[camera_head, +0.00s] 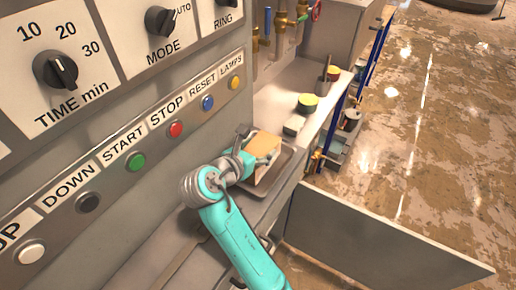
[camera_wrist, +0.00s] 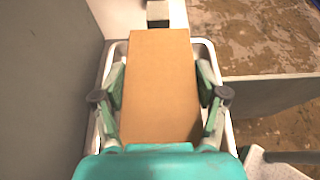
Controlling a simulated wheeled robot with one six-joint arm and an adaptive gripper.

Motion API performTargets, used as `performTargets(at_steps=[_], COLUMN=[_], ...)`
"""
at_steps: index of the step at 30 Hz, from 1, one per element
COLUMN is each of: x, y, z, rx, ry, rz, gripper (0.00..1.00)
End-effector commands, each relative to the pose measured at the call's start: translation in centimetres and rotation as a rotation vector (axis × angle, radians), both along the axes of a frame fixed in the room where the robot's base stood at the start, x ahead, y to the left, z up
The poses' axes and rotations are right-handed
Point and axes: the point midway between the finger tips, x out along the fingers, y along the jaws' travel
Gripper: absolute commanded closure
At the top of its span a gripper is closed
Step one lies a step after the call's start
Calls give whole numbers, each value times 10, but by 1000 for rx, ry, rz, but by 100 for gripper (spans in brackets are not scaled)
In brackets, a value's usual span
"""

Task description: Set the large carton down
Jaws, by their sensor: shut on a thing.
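The large carton (camera_wrist: 160,85) is a plain brown box. It sits between the two fingers of my gripper (camera_wrist: 161,95) in the wrist view, with a finger against each long side. In the head view the carton (camera_head: 264,146) shows at the end of my arm, partly hidden by my gripper (camera_head: 257,158). A shallow metal tray (camera_wrist: 202,47) lies under the carton, its rim showing around it. The tray's rim also shows in the head view (camera_head: 285,170). I cannot tell whether the carton's underside touches the tray.
A control panel with knobs and coloured buttons (camera_head: 175,129) rises to the left. A white bench (camera_head: 285,98) with small yellow-topped items (camera_head: 307,101) lies beyond the tray. An open grey door panel (camera_head: 380,240) stands at the lower right. Open floor (camera_head: 440,120) lies to the right.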

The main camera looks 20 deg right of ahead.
Motion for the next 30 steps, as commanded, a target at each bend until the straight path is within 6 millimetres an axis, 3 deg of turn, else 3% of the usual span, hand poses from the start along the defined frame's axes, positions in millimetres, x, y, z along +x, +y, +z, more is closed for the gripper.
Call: performTargets(at_steps=[3,4,7,20,30], x=[0,0,0,-1,-32], y=[0,0,0,2,46], z=[-2,-3,-2,2,23], rx=[-1,-1,0,0,1], ry=[1,1,0,0,-1], rz=[0,0,0,1,5], gripper=[66,25,3,3,3])
